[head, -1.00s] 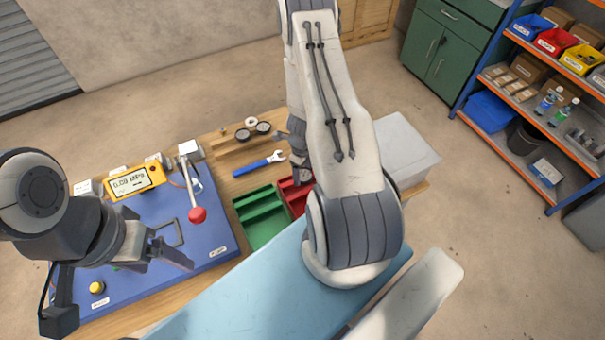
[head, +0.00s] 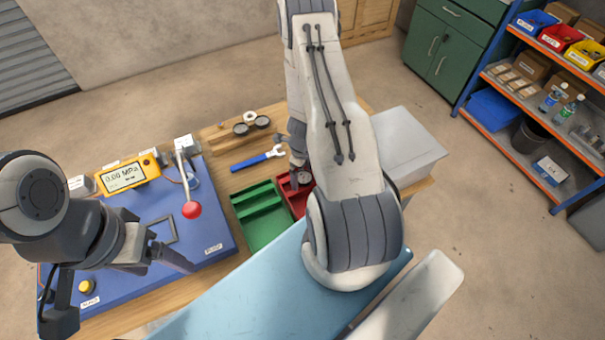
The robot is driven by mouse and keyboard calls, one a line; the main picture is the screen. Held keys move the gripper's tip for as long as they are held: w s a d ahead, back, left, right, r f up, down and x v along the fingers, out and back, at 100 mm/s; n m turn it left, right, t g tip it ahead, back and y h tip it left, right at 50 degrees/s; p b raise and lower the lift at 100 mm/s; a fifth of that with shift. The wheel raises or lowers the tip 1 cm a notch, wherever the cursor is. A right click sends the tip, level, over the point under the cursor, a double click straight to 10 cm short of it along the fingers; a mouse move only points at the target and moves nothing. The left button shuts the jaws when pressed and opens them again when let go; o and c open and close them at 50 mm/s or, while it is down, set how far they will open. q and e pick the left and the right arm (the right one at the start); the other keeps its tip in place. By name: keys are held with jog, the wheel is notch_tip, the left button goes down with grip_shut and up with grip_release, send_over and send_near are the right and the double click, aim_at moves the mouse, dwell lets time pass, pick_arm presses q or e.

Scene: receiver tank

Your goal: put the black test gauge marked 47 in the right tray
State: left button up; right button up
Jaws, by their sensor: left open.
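The right tray is the red tray (head: 294,206), beside the green tray (head: 263,232). A dark round gauge (head: 305,180) shows at the red tray, partly hidden by my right arm; its marking is too small to read. My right gripper (head: 298,177) is at this gauge, mostly hidden behind my forearm, and I cannot tell whether it grips it. Two more black gauges, one on the left (head: 241,129) and one on the right (head: 262,122), sit on the wooden rack; their markings are unreadable. My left gripper (head: 172,250) is open and empty over the blue panel.
The blue panel (head: 205,225) carries a yellow meter (head: 128,175), a red-knobbed lever (head: 191,209) and a yellow button (head: 86,287). A grey box (head: 408,145) stands right of my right arm.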

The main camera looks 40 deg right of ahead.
aim_at(302, 176)
notch_tip(302, 176, up, 12)
jog(key=p, duration=1.2)
jog(key=shift+r, duration=0.15)
